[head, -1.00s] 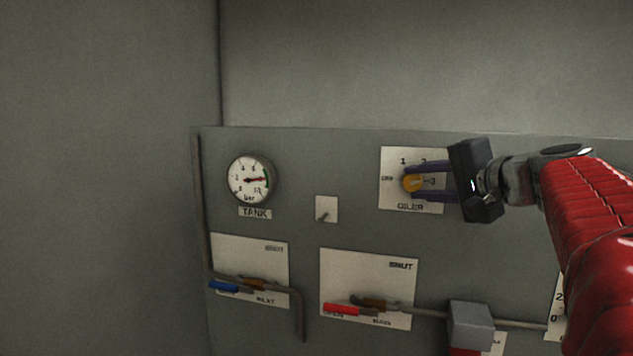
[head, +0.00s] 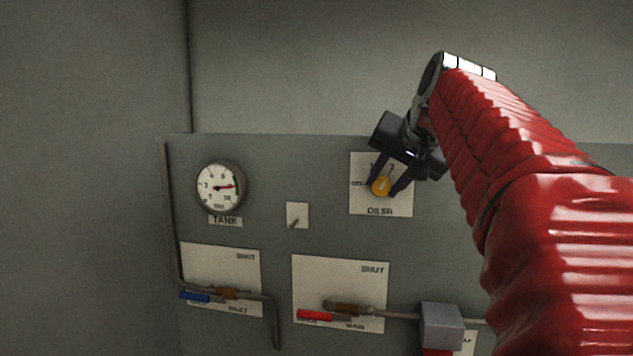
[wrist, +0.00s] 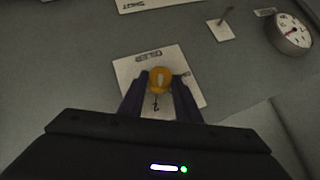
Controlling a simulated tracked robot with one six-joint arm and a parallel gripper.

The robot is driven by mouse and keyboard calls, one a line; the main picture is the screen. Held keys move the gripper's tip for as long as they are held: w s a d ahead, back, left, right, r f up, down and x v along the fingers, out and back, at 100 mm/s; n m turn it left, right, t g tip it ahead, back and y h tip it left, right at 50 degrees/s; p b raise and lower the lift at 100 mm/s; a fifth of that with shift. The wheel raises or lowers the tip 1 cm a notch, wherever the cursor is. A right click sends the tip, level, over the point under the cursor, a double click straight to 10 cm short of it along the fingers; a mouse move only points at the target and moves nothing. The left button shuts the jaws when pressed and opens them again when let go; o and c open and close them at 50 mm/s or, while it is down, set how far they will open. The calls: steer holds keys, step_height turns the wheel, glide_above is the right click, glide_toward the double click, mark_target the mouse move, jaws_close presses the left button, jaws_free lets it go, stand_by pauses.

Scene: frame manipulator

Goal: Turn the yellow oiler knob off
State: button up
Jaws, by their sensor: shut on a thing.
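The yellow oiler knob (head: 381,186) sits on a white plate (head: 397,205) lettered "OILER" on the grey panel. My gripper (head: 384,184) reaches it from above, with its dark fingers shut on either side of the knob. In the wrist view the knob (wrist: 160,80) lies between the fingertips of my gripper (wrist: 160,85), with a pale mark on its face. The plate (wrist: 133,72) shows around it, its number marks partly covered by the fingers.
A round tank gauge (head: 219,187) and a small toggle switch (head: 297,215) are to the left. Below are a blue-handled valve (head: 195,297), a red-handled valve (head: 315,315), pipes and a grey box (head: 440,326). The wall above the panel is bare.

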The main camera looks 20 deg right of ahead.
mark_target(376, 189)
steer(key=n+g+h, duration=0.1)
steer(key=g+h, duration=0.1)
steer(key=a+n+g+h, duration=0.1)
steer(key=shift+w+f+n+h, duration=0.2)
steer(key=shift+w+n+h, duration=0.1)
steer(key=shift+w+h, duration=0.1)
steer(key=n+g+h, duration=0.1)
steer(key=g+h, duration=0.1)
steer(key=n+h, duration=0.1)
steer(key=h, duration=0.1)
steer(key=shift+w+a+f+n+g, duration=0.2)
steer(key=shift+w+a+n+g, duration=0.1)
steer(key=shift+a+g, duration=0.1)
steer(key=n+h, duration=0.1)
steer(key=g+h, duration=0.1)
steer(key=n+h, duration=0.1)
steer(key=shift+w+a+f+n+g+h, duration=0.15)
steer(key=shift+a+f+n+g+h, duration=0.15)
steer(key=shift+f+h, duration=0.1)
steer(key=n+h, duration=0.1)
steer(key=h, duration=0.1)
steer(key=n+h, duration=0.2)
steer(key=shift+f, duration=0.4)
steer(key=shift+n, duration=0.3)
steer(key=o, duration=1.1)
steer(key=shift+r, duration=0.15)
steer(key=shift+c, duration=0.2)
